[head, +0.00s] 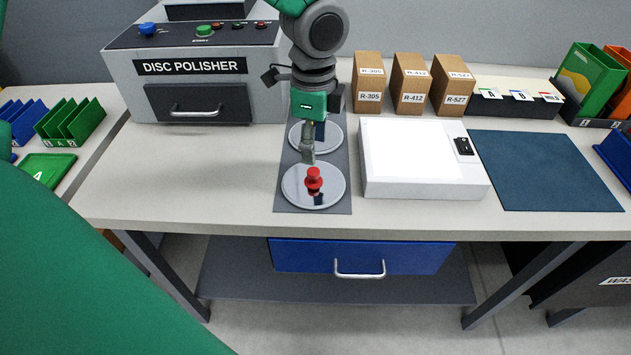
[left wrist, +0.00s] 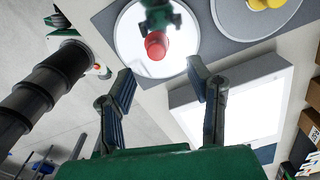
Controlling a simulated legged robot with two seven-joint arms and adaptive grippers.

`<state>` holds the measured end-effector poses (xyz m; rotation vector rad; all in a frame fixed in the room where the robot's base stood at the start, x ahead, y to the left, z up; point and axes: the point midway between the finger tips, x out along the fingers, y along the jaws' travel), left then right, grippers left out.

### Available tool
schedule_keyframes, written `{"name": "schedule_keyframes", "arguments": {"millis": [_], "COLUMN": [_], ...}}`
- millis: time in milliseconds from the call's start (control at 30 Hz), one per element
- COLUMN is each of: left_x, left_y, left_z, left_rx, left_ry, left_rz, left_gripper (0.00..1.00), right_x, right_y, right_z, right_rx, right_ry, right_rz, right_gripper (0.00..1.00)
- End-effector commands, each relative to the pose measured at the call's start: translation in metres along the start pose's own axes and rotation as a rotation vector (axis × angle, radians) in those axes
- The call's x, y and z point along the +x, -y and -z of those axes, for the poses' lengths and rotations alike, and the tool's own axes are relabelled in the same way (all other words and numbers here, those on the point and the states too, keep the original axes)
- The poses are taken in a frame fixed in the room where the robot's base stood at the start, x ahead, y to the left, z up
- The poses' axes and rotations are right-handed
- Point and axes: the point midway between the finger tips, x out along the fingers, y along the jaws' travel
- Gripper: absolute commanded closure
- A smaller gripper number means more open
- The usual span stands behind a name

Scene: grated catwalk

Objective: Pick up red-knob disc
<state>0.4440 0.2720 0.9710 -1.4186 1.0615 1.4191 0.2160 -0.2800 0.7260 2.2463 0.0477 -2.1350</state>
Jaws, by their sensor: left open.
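The red-knob disc (head: 328,191) is a round mirror-like plate with a red knob (head: 314,178) on top. It lies on the front part of a dark grey mat (head: 285,204). My left gripper (head: 308,156) is open just above and behind the knob, fingers pointing down. In the left wrist view the disc (left wrist: 125,42) and its red knob (left wrist: 157,45) lie ahead of the open left gripper (left wrist: 160,76), with nothing between the fingers. A green reflection shows on the disc. My right gripper is not in view.
A second disc (head: 335,137) lies behind, partly hidden by my gripper; its yellow knob (left wrist: 262,4) shows in the wrist view. A white light box (head: 425,187) stands close on the right. A disc polisher (head: 125,75) is at back left, boxes (head: 411,80) behind. The table's front left is clear.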

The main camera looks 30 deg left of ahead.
Motion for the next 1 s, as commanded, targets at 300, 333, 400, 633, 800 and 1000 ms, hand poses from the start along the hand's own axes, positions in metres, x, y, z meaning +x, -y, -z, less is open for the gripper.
{"name": "schedule_keyframes", "arguments": {"millis": [300,333,400,633,800,1000], "left_x": [0.03,0.034,0.045,0.073,0.075,0.075], "left_y": [-0.002,-0.003,-0.004,-0.004,-0.004,-0.004], "left_z": [0.002,0.002,0.001,-0.001,-0.002,-0.001], "left_rx": [0.0,0.001,0.001,0.0,0.0,0.0], "left_ry": [0.003,0.003,0.003,0.001,-0.001,0.0], "left_rz": [0.001,0.001,-0.001,0.001,0.003,0.003], "left_gripper": [0.54,0.54,0.54,0.54,0.54,0.89], "right_x": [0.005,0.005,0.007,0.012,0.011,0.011], "right_y": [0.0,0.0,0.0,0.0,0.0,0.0], "right_z": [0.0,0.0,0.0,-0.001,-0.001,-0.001], "right_rx": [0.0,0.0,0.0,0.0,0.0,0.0], "right_ry": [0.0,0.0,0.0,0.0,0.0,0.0], "right_rz": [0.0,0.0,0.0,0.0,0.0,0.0], "right_gripper": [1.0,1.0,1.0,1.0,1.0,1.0]}}
